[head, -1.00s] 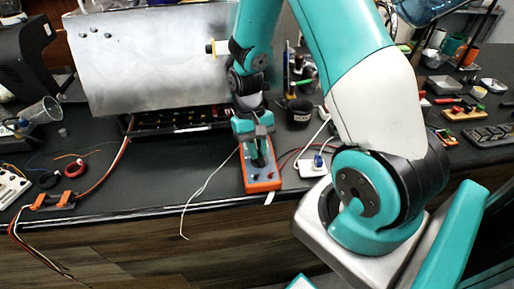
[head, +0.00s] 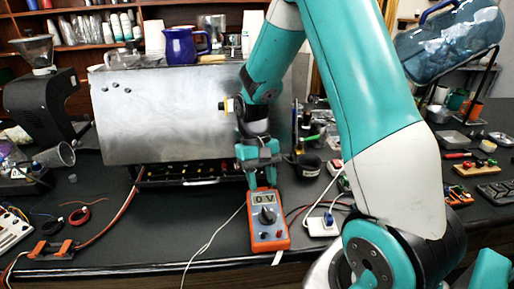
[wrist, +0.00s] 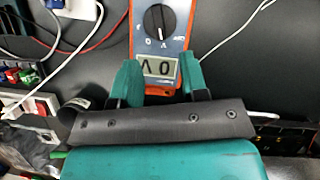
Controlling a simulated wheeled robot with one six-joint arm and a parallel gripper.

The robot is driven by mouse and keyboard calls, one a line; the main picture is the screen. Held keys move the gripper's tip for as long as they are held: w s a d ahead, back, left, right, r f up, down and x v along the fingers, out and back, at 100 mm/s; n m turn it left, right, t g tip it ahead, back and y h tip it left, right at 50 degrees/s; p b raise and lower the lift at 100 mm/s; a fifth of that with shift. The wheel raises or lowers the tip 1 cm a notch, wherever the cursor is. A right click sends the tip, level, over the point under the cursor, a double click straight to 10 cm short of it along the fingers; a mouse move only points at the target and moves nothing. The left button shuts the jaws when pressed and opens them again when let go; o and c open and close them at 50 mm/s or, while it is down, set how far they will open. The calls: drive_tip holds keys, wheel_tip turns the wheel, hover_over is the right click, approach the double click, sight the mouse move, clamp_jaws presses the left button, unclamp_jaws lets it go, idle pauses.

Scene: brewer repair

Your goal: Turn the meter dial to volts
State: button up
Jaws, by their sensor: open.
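The orange-edged meter (head: 269,235) lies face up on the dark bench. Its display (head: 263,199) appears to read "0 V". Its round black dial (head: 267,215) has a pale pointer mark; in the wrist view the dial (wrist: 160,21) shows with this mark toward the display side, and the small labels around it are hard to read. My gripper (head: 258,176) is open and empty, just behind the display end of the meter. In the wrist view my gripper's two fingers (wrist: 160,76) stand apart on either side of the display end, clear of the dial.
A large metal brewer panel (head: 165,110) stands behind and left of my gripper. White and red leads run beside the meter. A white socket box (head: 322,226) lies to its right, with a black cup (head: 308,165) behind.

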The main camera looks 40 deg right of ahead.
drive_tip(key=v, duration=1)
drive_tip(key=shift+b, duration=0.35)
drive_tip(key=shift+a+r, duration=0.1)
drive_tip(key=shift+a, duration=0.05)
drive_tip(key=s+a+r+n+t+y, duration=0.1)
drive_tip(key=s+a+r+n+t, duration=0.1)
drive_tip(key=s+a+n, duration=0.3)
drive_tip(key=s+a+r+n+t+y, duration=0.1)
drive_tip(key=s+a+n, duration=0.5)
drive_tip(key=s+a, duration=0.7)
drive_tip(key=a+r+t, duration=0.1)
drive_tip(key=a, duration=0.2)
drive_tip(key=shift+a+r+y, duration=0.25)
drive_tip(key=shift+r+y, duration=0.05)
drive_tip(key=shift+r, duration=0.1)
drive_tip(key=shift+d, duration=0.1)
